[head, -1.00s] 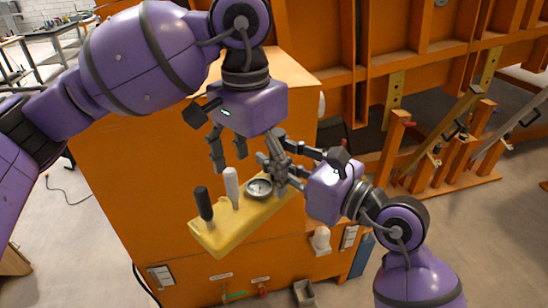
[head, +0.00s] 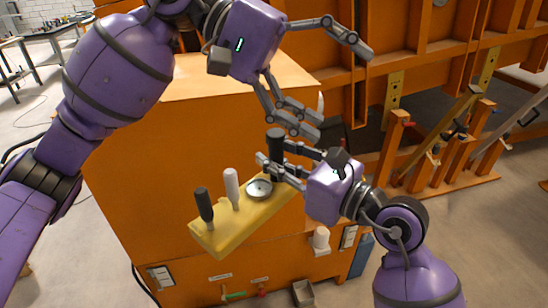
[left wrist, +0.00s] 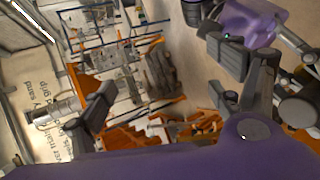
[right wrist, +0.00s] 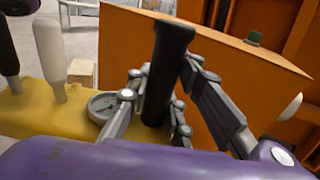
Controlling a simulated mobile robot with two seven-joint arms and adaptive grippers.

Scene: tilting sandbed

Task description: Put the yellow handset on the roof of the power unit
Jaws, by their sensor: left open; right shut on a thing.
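The yellow handset (head: 232,228) is a long yellow block with a black lever, a white lever, a round gauge and another black lever. It appears in front of the power unit's orange front face, below its roof (head: 190,88). My right gripper (head: 274,166) is shut on the black lever at the handset's right end; the right wrist view shows its fingers around that lever (right wrist: 168,80). My left gripper (head: 341,90) is open and empty, above and to the right of the handset. The left wrist view shows its spread fingers (left wrist: 160,95).
Orange frames with posts (head: 395,150) stand at the right.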

